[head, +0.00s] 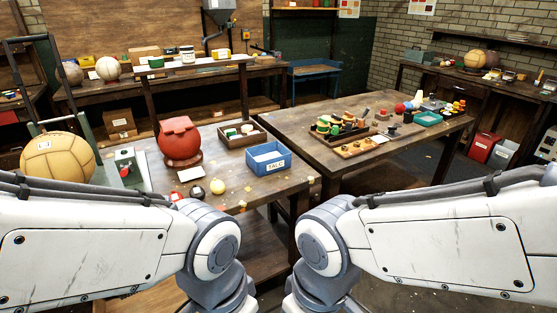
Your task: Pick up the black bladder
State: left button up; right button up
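I cannot make out a black bladder for certain in the head view. Small dark items sit among coloured pieces in a tray (313,132) on the right-hand table, too small to identify. A small dark round thing (197,192) lies near the front of the nearer table, beside a pale yellow ball (217,186). My two arms reach in from the left and right along the bottom and bend downward near the middle. Both grippers are out of view below the frame.
The nearer table (225,169) holds a red ball-shaped piece (180,142) on a stand and a blue talc bin (268,163). A large tan ball (58,158) is at the left. The right-hand table (290,120) stands beyond a narrow gap. A shelf (195,67) rises behind.

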aim_at(197, 193)
jog(key=z, duration=0.95)
jog(key=i, duration=1.4)
jog(key=u, duration=1.35)
